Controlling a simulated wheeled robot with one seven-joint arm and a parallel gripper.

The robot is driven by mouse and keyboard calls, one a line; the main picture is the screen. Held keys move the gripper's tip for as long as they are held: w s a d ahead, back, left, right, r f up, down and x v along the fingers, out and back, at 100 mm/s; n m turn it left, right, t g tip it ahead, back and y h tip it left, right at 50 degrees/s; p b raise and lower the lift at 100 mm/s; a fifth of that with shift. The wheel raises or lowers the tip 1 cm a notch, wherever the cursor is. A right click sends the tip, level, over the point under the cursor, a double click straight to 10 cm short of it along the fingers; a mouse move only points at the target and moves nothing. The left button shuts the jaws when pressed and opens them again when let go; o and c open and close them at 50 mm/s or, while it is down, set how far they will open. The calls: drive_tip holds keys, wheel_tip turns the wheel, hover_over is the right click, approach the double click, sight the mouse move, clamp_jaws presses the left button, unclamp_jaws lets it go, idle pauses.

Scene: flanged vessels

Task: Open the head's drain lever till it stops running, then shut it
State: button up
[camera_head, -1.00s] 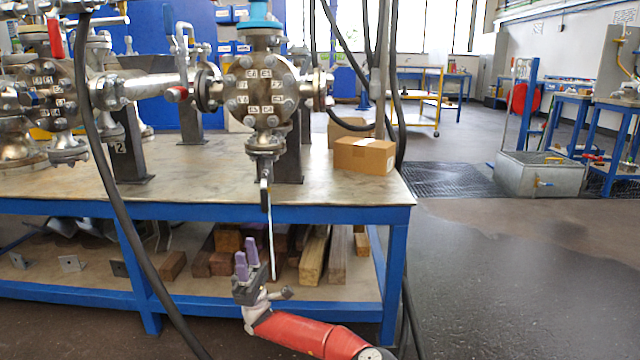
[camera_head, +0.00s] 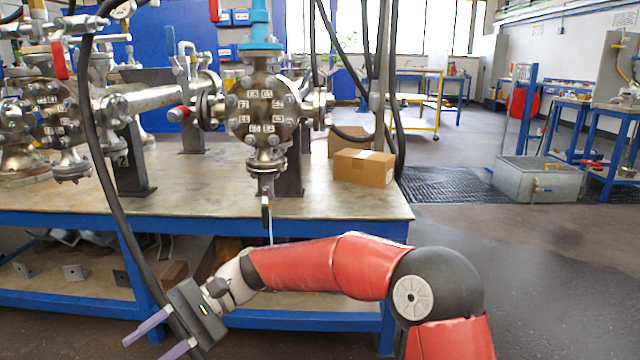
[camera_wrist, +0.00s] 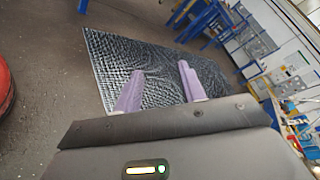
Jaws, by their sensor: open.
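The flanged head (camera_head: 262,105) with its blue top stands on the table. Its drain valve (camera_head: 266,168) hangs below, over the table's front edge. A dark narrow piece, seemingly the drain lever (camera_head: 265,208), points down. A thin pale streak (camera_head: 270,232), looking like running liquid, drops below it; my arm hides its lower end. My gripper (camera_head: 145,350) is open and empty at the lower left, well below and left of the drain, its purple fingers pointing down-left. In the wrist view its fingers (camera_wrist: 160,72) are apart with nothing between them.
A black hose (camera_head: 100,165) hangs in front of the table at left, passing close to my gripper. The blue-framed table (camera_head: 350,212) has a lower shelf with wood blocks. A cardboard box (camera_head: 364,168) sits on top.

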drive_tip(key=s+d+r+t+h+p, duration=0.1)
drive_tip(key=d+t, duration=0.4)
drive_tip(key=d, duration=0.8)
drive_tip(key=s+d+r+m+t+h+p, duration=0.1)
drive_tip(key=s+d+t+h+p, duration=0.2)
drive_tip(key=d, duration=1.1)
drive_tip(key=s+d+r+m+t+h+p, duration=0.1)
drive_tip(key=s+d+t+h+p, duration=0.1)
drive_tip(key=s+d+t+h, duration=0.3)
drive_tip(key=d+t+h, duration=0.1)
drive_tip(key=d+t, duration=0.3)
drive_tip(key=d, duration=0.5)
drive_tip(key=shift+r, duration=0.35)
idle(3.6)
